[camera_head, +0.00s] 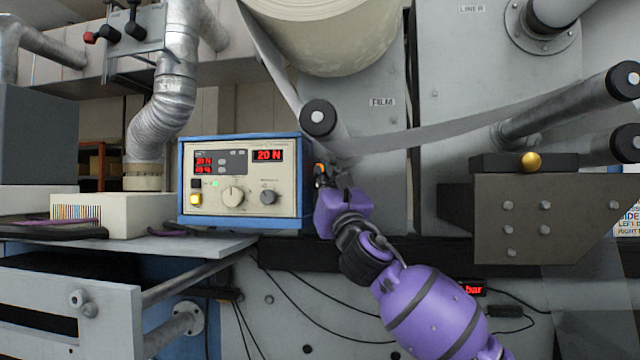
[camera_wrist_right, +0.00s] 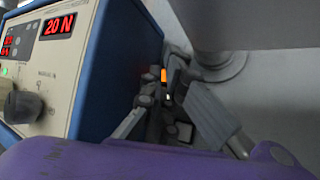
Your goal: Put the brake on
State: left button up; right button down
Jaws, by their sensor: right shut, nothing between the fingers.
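The control box (camera_head: 245,146) has a blue case, a cream front and red displays, one reading 20 N. No control that I can read is labelled as the brake. My right gripper (camera_head: 320,174) is shut and empty, close beside the box's right side. In the right wrist view its fingers (camera_wrist_right: 168,92) lie right of the blue case (camera_wrist_right: 125,75), with a small orange patch (camera_wrist_right: 164,75) by them. Contact is unclear. My left gripper is not in view.
A large roll (camera_head: 325,30) hangs above. A roller end (camera_head: 318,118) sits just above my right gripper, with a web (camera_head: 440,132) running right. A white box (camera_head: 125,212) stands on the shelf left of the control box.

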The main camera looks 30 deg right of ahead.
jog(key=s+a, duration=0.1)
jog(key=s, duration=0.1)
jog(key=s+a, duration=0.2)
jog(key=shift+s+a, duration=0.3)
jog(key=shift+s, duration=0.05)
jog(key=shift+f, duration=0.2)
dwell(0.3)
